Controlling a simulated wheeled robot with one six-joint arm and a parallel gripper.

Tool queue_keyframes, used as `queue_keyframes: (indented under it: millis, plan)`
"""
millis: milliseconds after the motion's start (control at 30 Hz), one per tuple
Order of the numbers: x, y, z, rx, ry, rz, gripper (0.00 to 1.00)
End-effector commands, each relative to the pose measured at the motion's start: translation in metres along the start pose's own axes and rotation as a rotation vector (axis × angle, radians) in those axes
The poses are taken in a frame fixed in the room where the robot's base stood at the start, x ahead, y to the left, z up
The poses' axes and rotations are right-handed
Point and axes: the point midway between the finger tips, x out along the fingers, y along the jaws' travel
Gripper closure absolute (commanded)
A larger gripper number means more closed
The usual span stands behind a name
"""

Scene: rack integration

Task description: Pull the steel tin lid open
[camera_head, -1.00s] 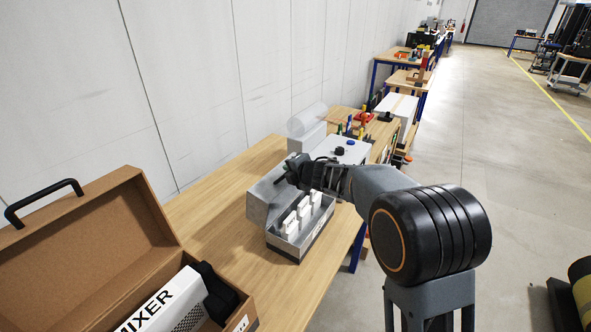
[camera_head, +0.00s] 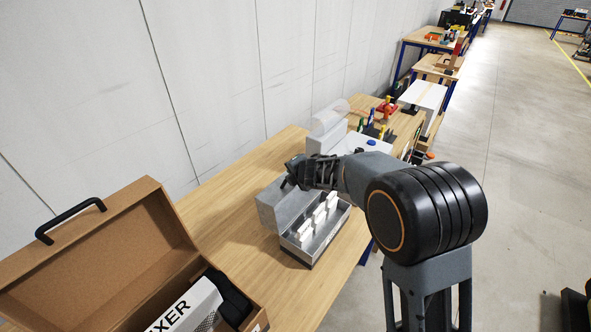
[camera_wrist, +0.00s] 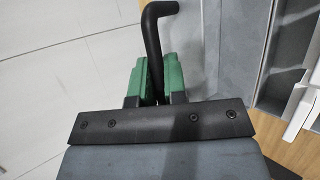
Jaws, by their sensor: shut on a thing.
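The steel tin (camera_head: 302,256) stands open on the wooden bench, with white pieces (camera_head: 318,216) upright inside. Its grey lid (camera_head: 268,208) is swung up along the wall-side edge, leaning away from the tin. My gripper (camera_head: 291,178) is at the lid's upper edge and partly hides it. In the wrist view, the green-padded fingers (camera_wrist: 157,84) are shut on a bent black handle (camera_wrist: 153,32). The grey lid (camera_wrist: 236,55) shows beside them, with part of the tin's inside (camera_wrist: 284,55) to the right.
An open brown box (camera_head: 115,245) with a black handle and a mixer unit (camera_head: 188,308) stands at the lower left. Bare bench (camera_head: 225,225) lies between box and tin. The wall runs along the left.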

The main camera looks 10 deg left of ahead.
Motion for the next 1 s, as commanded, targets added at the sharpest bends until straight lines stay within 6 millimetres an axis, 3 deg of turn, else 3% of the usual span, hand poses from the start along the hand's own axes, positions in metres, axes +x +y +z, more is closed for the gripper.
queue_keyframes:
  millis: [167,200,467,767,1000]
  plan:
    - [0.000,0.001,0.001,0.000,-0.005,-0.001,1.00]
    - [0.000,0.001,0.001,0.000,-0.005,0.000,0.87]
    - [0.000,0.002,-0.002,-0.002,0.000,0.002,0.63]
    - [-0.003,0.002,-0.001,-0.001,0.000,0.002,0.63]
    - [-0.038,0.003,0.000,-0.001,-0.002,0.005,0.63]
